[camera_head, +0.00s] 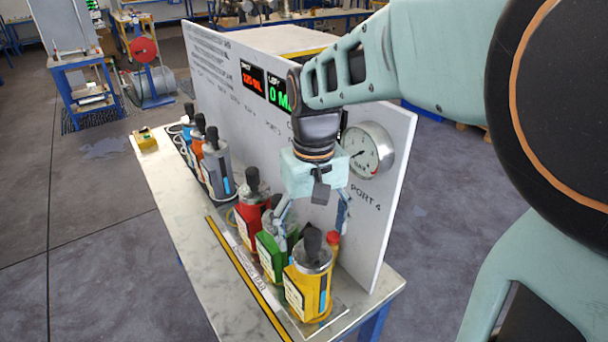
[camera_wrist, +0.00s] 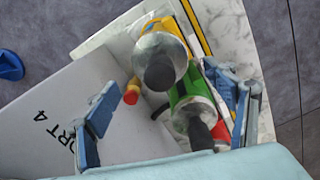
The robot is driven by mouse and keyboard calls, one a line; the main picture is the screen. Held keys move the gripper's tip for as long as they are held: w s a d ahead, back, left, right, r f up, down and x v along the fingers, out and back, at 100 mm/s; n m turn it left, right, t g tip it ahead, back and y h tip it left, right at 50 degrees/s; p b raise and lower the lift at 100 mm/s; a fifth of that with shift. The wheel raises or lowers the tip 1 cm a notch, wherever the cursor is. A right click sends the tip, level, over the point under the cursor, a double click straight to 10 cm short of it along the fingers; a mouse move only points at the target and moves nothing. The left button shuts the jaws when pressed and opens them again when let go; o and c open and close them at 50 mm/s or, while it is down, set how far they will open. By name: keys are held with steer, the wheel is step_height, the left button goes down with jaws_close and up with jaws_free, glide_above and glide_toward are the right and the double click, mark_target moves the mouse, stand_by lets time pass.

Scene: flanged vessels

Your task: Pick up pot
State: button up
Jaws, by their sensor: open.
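Flanged pots with metal tops and black knobs stand on the bench by the panel. In the near group, a yellow pot (camera_head: 306,292) is nearest, then a green pot (camera_head: 269,256) and a red pot (camera_head: 248,215). My gripper (camera_head: 311,222) is open and empty, pointing down above the green and yellow pots, close to the panel. In the wrist view my gripper's fingers (camera_wrist: 167,90) are wide apart. The yellow pot's metal top (camera_wrist: 160,50) and the green pot (camera_wrist: 197,98) show between them; the right finger overlaps the green pot's side. The red pot is mostly hidden there.
A white upright panel (camera_head: 215,75) with a gauge (camera_head: 367,150) stands right behind the pots. A small red-capped item (camera_head: 333,241) is beside the yellow pot. Blue, orange and grey pots (camera_head: 217,170) stand further back. A yellow-black strip (camera_head: 240,268) edges the bench (camera_head: 165,195).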

mark_target(313, 252)
steer(key=f, duration=0.2)
steer(key=s+f, duration=0.1)
steer(key=f, duration=0.1)
steer(key=shift+s+f+p, duration=0.1)
steer(key=shift+s+p, duration=0.05)
steer(key=shift+p, duration=0.2)
steer(key=shift+f, duration=0.55)
steer(key=c, duration=2)
steer(key=shift+r, duration=0.1)
jaws_close()
steer(key=shift+r, duration=0.15)
